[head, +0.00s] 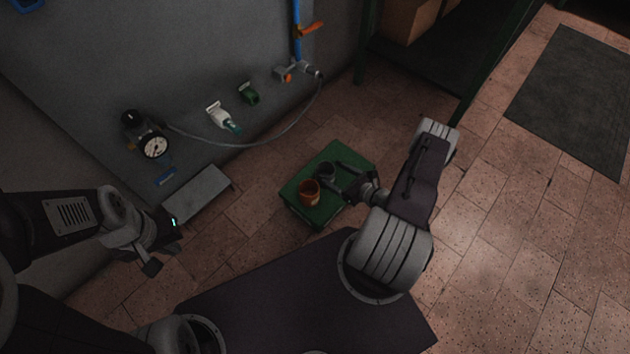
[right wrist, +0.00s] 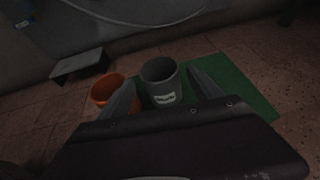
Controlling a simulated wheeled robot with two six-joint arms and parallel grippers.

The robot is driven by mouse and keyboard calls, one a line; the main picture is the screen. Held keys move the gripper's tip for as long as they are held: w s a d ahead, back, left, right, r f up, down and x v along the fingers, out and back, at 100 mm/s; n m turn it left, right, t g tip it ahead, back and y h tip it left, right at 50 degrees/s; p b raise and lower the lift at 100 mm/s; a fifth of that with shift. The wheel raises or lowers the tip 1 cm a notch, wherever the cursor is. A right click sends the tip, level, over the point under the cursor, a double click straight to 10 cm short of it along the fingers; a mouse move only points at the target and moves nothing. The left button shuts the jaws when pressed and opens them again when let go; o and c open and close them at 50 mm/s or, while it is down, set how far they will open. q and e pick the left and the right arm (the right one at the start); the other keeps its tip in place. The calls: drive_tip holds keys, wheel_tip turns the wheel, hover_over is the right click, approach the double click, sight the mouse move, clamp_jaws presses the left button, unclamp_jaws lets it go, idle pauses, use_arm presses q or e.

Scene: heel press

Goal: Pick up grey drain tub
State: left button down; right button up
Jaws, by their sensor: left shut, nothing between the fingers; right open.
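The grey drain tub (right wrist: 162,88) stands upright on a green mat or platform, with a pale label on its front. In the head view the tub (head: 326,171) is partly hidden by my right gripper (head: 345,178). In the right wrist view my right gripper (right wrist: 163,92) is open, its fingers apart to the left and right of the tub, nearer the camera. I cannot tell whether they touch it. My left gripper (head: 165,250) is shut and empty, far to the left of the tub.
An orange-brown pot (head: 309,192) stands close beside the tub on the green platform (head: 344,156). A low grey step (head: 196,193) is by the wall. A pressure gauge (head: 154,147), hose and blue pipe (head: 297,20) are at the wall.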

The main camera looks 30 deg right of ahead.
sight(319, 166)
drive_tip(key=b+x, duration=0.2)
drive_tip(key=x, duration=0.1)
drive_tip(key=shift+w+a+f, duration=0.1)
drive_tip(key=shift+f, duration=0.05)
drive_tip(key=shift+w+a, duration=0.1)
drive_tip(key=shift+w, duration=0.15)
drive_tip(key=b+x, duration=0.4)
drive_tip(key=shift+w+f, duration=0.1)
drive_tip(key=shift+f, duration=0.15)
drive_tip(key=shift+w+a, duration=0.15)
drive_tip(key=shift+w, duration=0.2)
drive_tip(key=shift+w+r, duration=0.1)
drive_tip(key=shift+r, duration=0.05)
drive_tip(key=c, duration=1)
